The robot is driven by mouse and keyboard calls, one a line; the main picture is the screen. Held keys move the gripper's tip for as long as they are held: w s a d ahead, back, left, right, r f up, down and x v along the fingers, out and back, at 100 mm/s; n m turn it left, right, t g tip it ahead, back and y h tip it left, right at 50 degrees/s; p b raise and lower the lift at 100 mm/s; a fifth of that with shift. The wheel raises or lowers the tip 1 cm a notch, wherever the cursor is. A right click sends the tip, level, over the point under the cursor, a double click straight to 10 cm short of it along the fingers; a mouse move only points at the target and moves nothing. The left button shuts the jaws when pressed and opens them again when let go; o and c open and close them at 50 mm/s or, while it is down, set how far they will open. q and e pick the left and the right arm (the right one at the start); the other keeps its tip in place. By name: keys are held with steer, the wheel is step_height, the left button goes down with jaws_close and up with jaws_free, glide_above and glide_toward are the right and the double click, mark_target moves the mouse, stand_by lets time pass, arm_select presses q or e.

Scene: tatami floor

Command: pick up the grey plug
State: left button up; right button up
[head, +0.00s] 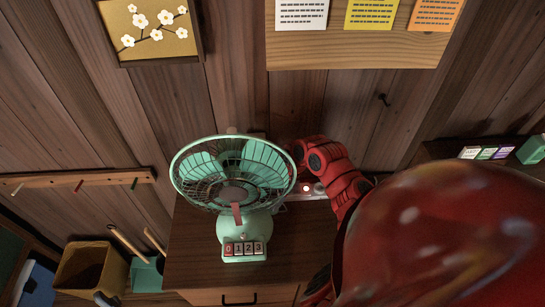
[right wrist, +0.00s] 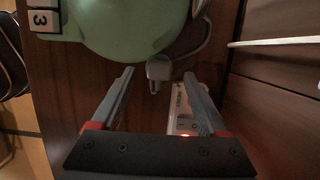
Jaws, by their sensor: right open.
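The grey plug (right wrist: 158,69) lies on the brown cabinet top beside the fan's green base (right wrist: 125,25), its prongs toward my palm in the right wrist view. A pale cord (right wrist: 203,40) curves near it. My right gripper (right wrist: 159,76) is open, its fingertips on either side of the plug in the picture, with visible gaps. I cannot tell its exact height above the plug. In the head view the fan (head: 235,180) and my red arm hide the plug and the fingers. My left gripper is not in view.
A white power strip (right wrist: 184,108) with a lit red lamp lies beside the right finger, partly covered by it. It also shows in the head view (head: 318,191). The wooden wall rises close behind the cabinet (head: 190,255). A bin (head: 90,268) stands at the left.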

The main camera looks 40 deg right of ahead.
steer(key=shift+x, duration=1.4)
steer(key=shift+d, duration=0.1)
jaws_close()
